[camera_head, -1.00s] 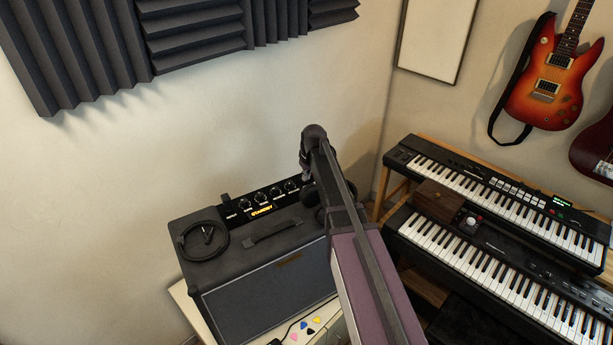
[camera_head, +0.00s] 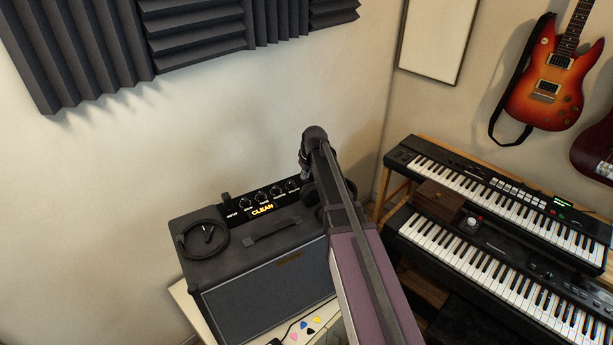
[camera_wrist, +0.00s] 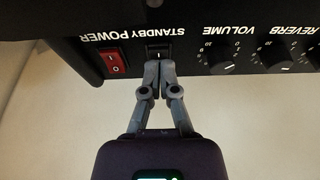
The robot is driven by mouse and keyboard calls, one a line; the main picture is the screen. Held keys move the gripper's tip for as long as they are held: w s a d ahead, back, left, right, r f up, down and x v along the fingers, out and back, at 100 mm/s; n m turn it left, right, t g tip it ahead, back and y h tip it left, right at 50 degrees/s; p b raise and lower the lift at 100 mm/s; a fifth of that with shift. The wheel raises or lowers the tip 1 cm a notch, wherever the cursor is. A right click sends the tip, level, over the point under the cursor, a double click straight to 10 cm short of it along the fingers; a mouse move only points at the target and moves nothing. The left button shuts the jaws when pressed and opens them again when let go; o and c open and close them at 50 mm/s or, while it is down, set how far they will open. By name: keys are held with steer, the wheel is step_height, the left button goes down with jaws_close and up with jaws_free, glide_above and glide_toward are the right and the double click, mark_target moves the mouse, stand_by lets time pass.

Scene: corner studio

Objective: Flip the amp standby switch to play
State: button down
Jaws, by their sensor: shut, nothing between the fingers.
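The black amp (camera_head: 265,290) stands on a pale cabinet in the head view. Its top panel display (camera_head: 262,209) now reads CLEAN in amber letters. In the wrist view the panel appears upside down. The small black standby switch (camera_wrist: 158,53) sits by the STANDBY label, beside the red power switch (camera_wrist: 114,64). My gripper (camera_wrist: 160,66) is shut and empty, its fingertips right at the standby switch and partly covering it; I cannot tell if they touch it. In the head view my arm hides most of the gripper.
A coiled black cable (camera_head: 202,239) and a handle (camera_head: 272,230) are on the amp's top. Several picks (camera_head: 304,326) lie in front of the amp. Two keyboards (camera_head: 480,190) stand to the right, with guitars (camera_head: 545,80) on the wall.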

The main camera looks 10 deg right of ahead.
steer(key=shift+w+a+r, duration=0.1)
steer(key=shift+w+r, duration=0.05)
steer(key=shift+w, duration=0.1)
stand_by(0.3)
steer(key=shift+r, duration=0.15)
steer(key=p+v, duration=0.2)
steer(key=p, duration=0.1)
steer(key=p+v, duration=0.1)
steer(key=v, duration=0.1)
steer(key=shift+w+a+r, duration=0.1)
steer(key=shift+w, duration=0.2)
steer(key=s+p+v, duration=0.2)
steer(key=p+v, duration=0.6)
steer(key=v, duration=0.1)
steer(key=shift+d+p, duration=0.35)
steer(key=shift+p, duration=0.05)
steer(key=shift+s, duration=0.1)
stand_by(0.3)
